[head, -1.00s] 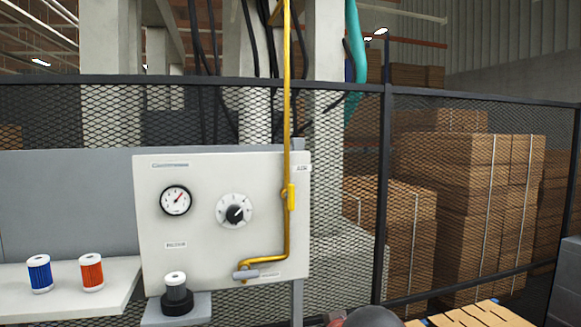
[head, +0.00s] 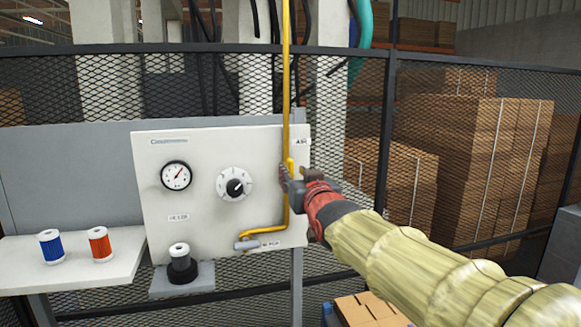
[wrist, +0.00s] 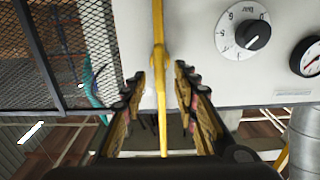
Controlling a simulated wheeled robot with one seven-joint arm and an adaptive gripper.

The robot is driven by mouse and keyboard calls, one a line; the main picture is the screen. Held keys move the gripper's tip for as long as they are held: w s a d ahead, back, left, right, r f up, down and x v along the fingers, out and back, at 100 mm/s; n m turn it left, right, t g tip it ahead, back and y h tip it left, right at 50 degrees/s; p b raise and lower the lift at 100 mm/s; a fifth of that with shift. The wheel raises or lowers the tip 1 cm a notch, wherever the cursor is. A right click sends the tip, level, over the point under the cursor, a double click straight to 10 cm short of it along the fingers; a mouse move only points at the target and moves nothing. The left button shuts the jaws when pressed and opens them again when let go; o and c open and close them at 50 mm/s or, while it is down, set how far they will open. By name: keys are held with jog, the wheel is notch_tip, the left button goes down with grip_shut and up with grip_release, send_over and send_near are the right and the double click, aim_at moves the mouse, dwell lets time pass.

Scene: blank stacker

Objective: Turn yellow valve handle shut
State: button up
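The yellow valve handle (head: 290,163) sits on the yellow pipe (head: 286,100) at the right side of the white panel (head: 215,140). It looks in line with the pipe, upright. My gripper (head: 284,174) is at the handle, coming from the right, and partly covers it in the head view. In the wrist view, the handle (wrist: 159,60) lies between the two fingertips of my gripper (wrist: 159,75). The fingers are open, with a gap on each side of the yellow part; no contact shows.
The panel also carries a gauge (head: 176,176) and a round knob (head: 235,184). Blue (head: 51,246) and red (head: 100,243) canisters stand on the left shelf (head: 70,275). A mesh fence (head: 340,150) runs behind.

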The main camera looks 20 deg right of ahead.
aim_at(292, 171)
jog(key=shift+w+p, duration=0.45)
jog(key=shift+w, duration=1.35)
jog(key=shift+c, duration=0.2)
jog(key=c, duration=0.7)
grip_shut()
